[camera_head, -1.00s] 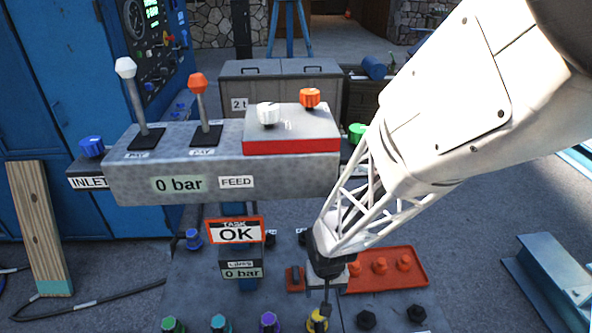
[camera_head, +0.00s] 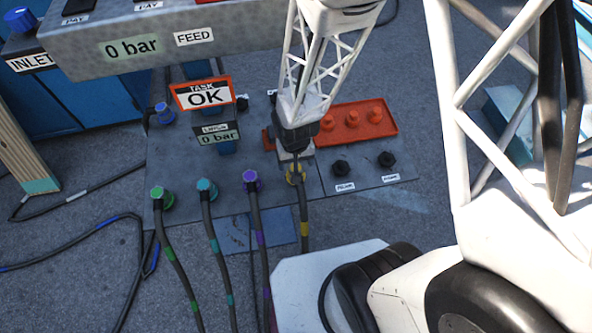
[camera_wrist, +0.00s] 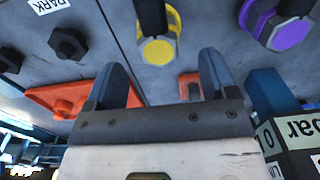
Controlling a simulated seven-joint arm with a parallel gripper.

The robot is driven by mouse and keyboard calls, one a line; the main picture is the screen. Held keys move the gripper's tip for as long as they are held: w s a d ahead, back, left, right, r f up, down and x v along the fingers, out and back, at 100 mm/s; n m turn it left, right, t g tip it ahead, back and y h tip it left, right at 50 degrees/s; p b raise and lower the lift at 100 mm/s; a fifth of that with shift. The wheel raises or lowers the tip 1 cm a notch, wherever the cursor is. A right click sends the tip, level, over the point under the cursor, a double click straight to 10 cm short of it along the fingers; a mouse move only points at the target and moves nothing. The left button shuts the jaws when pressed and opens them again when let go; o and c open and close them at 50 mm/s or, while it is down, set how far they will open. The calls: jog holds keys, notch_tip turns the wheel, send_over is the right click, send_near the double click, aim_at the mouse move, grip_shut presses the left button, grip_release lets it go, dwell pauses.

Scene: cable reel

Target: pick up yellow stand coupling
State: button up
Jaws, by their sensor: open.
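The yellow stand coupling (camera_head: 302,177) sits at the near edge of the grey floor panel, with a dark cable with a yellow band running from it toward me. In the wrist view, the yellow coupling (camera_wrist: 158,50) shows as a hexagonal yellow collar with a dark cable end. My gripper (camera_head: 294,158) is just over the coupling in the head view and partly hides it. In the wrist view, my gripper (camera_wrist: 165,78) is open, its two blue-grey fingers apart and empty. The coupling lies ahead of the gap between the fingertips, apart from both.
A purple coupling (camera_head: 251,182), a teal one (camera_head: 206,190) and a green one (camera_head: 160,197) stand to the left. Black capped ports (camera_head: 341,168) and a red tray (camera_head: 372,124) with orange plugs are to the right. The valve box (camera_head: 235,40) overhangs behind.

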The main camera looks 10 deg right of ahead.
jog(key=shift+f, duration=0.55)
jog(key=shift+f, duration=0.15)
jog(key=shift+d+f, duration=0.1)
jog(key=shift+f, duration=2.35)
jog(key=c, duration=1.1)
jog(key=shift+r, duration=0.1)
